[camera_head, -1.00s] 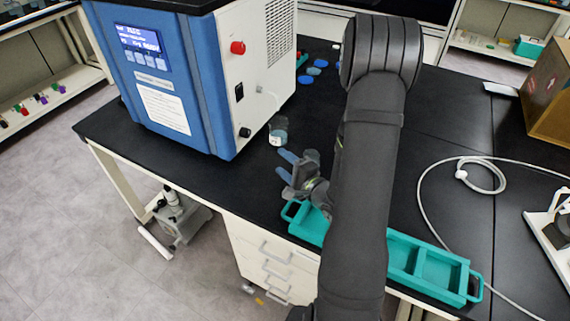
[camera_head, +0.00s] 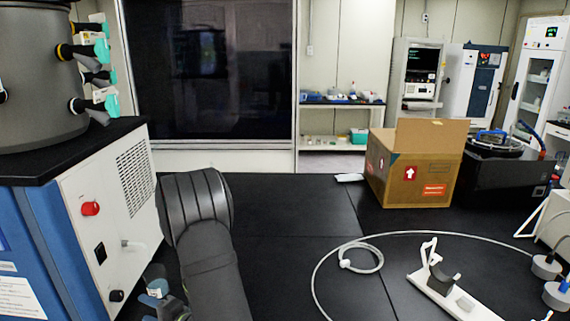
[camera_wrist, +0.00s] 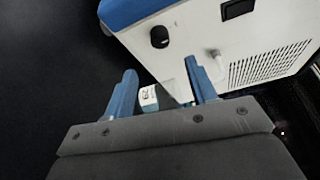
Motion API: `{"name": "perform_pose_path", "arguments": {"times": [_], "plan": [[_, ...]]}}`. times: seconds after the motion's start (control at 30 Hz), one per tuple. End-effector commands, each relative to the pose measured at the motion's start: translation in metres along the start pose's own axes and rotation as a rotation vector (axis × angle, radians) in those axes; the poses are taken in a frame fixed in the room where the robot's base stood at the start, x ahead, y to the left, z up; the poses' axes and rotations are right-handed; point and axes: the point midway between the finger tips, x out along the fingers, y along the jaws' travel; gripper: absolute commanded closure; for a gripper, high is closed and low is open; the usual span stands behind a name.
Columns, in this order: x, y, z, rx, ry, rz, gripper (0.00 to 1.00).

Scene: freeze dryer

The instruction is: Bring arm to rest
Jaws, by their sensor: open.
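My gripper (camera_wrist: 162,78) shows two blue fingers spread apart in the wrist view, and they do not close on anything. A small vessel with a white label (camera_wrist: 148,98) shows in the gap between them, by the dryer's base; I cannot tell how far beyond the fingers it is. In the head view the vessel (camera_head: 157,288) is at the lower left, beside my dark arm, and the gripper is mostly cut off or hidden there. The blue and white freeze dryer (camera_head: 112,215) stands at the left, close to my arm.
A cardboard box (camera_head: 415,175) stands open at the back right of the black bench (camera_head: 290,225). A white cable (camera_head: 345,247) loops over the bench near a white stand (camera_head: 450,290). The bench middle is clear. Valves with teal handles (camera_head: 103,78) line the dryer's chamber.

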Motion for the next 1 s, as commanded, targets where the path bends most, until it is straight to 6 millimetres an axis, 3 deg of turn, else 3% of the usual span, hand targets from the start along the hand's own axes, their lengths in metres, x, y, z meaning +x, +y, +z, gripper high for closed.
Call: {"name": "perform_pose_path", "arguments": {"times": [0.3, 0.5, 0.7, 1.0], "plan": [[0.064, 0.001, 0.001, -0.001, -0.003, 0.000, 0.48], [0.092, 0.000, 0.000, 0.000, -0.001, 0.000, 0.48], [0.104, 0.000, 0.000, 0.001, 0.000, 0.000, 0.48], [0.105, 0.000, 0.000, 0.002, 0.001, 0.001, 0.48]]}}
